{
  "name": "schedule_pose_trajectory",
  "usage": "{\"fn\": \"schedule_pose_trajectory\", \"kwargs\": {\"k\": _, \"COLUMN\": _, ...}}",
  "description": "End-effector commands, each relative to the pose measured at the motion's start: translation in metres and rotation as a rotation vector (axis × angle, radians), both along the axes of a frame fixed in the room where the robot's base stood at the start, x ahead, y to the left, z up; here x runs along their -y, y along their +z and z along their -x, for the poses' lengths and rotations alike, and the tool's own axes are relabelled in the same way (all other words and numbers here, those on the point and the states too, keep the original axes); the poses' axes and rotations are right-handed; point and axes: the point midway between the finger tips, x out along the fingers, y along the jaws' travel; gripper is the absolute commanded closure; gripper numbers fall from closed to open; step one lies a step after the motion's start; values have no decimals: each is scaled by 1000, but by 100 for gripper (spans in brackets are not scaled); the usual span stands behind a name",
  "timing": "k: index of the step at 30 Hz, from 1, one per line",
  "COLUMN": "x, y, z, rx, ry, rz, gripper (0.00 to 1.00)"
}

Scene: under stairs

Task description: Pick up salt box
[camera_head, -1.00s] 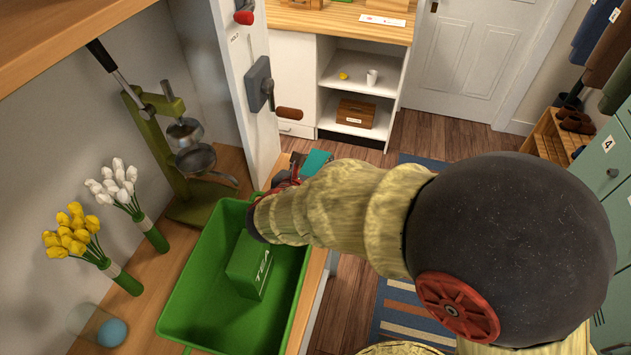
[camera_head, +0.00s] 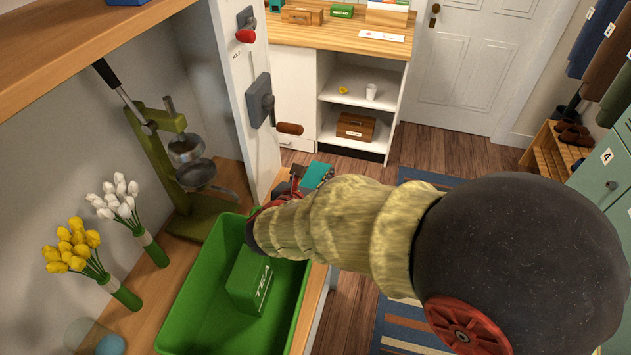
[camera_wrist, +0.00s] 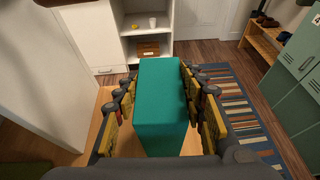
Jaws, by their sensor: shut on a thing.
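My gripper (camera_wrist: 160,85) is shut on a teal box (camera_wrist: 162,112), with a finger on each long side of it. No label shows on the faces in view, so I cannot read whether it is the salt box. In the head view the teal box (camera_head: 318,175) shows just past the far end of the green crate, near the counter edge. My gripper (camera_head: 292,186) is mostly hidden there behind my arm. I cannot tell whether the box touches the counter.
A green crate (camera_head: 185,318) holds a green TEA box (camera_head: 252,282). A white panel with a lever (camera_head: 262,100) rises beside the gripper. Open floor (camera_head: 350,315) lies right.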

Motion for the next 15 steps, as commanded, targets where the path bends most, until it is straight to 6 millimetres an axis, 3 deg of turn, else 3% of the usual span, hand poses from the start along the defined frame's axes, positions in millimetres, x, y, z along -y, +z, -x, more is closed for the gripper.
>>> {"fn": "schedule_pose_trajectory", "kwargs": {"k": 15, "x": 0, "y": 129, "z": -1, "rx": 6, "ry": 0, "rz": -4, "gripper": 100}}
